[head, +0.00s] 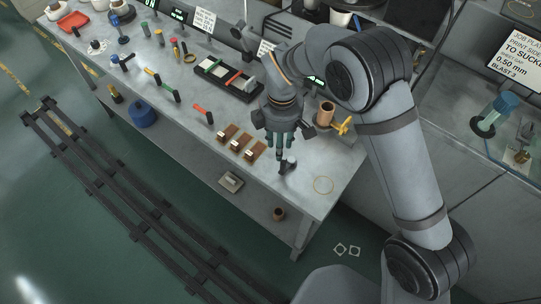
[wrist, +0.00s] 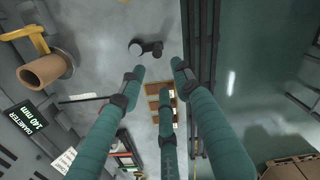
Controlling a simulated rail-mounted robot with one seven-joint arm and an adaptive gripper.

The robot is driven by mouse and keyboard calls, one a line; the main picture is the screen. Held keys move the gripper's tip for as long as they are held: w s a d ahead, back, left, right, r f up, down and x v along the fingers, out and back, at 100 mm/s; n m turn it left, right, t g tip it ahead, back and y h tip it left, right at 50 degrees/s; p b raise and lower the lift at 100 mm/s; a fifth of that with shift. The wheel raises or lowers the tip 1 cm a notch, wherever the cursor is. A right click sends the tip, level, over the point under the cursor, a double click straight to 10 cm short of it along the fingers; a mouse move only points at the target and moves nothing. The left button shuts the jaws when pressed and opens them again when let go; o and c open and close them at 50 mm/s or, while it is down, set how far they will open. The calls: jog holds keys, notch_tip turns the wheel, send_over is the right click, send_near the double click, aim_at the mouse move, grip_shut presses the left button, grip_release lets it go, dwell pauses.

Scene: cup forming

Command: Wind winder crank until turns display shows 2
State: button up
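A small dark crank (head: 288,166) with an upright knob stands on the bench near its front right end; the crank also shows in the wrist view (wrist: 146,48). My gripper (head: 279,160) points down just beside it. In the wrist view my gripper (wrist: 160,76) has its three teal fingers spread and empty, with the crank beyond the fingertips and apart from them in the picture. A tan cylinder (head: 325,114) with a yellow handle-like part (head: 341,127) stands behind to the right. No turns display is readable; one display (wrist: 30,119) reads diameter 2.40 mm.
Brown blocks (head: 241,145) lie on the bench (head: 230,117) just left of my gripper, and a black tray (head: 228,77) lies behind. Several coloured tools lie farther left.

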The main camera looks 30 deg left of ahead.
aim_at(283, 162)
jog(key=d+f, duration=0.1)
jog(key=d+f+p, duration=0.1)
jog(key=shift+w+d+f, duration=0.1)
jog(key=shift+f, duration=0.25)
jog(key=f, duration=0.2)
jog(key=f+p, duration=0.1)
jog(key=a+f+p, duration=0.1)
jog(key=f, duration=0.1)
jog(key=shift+f, duration=0.35)
jog(key=shift+d+f, duration=0.25)
jog(key=shift+f, duration=0.2)
jog(key=shift+a+f, duration=0.15)
jog(key=shift+c, duration=0.4)
grip_shut()
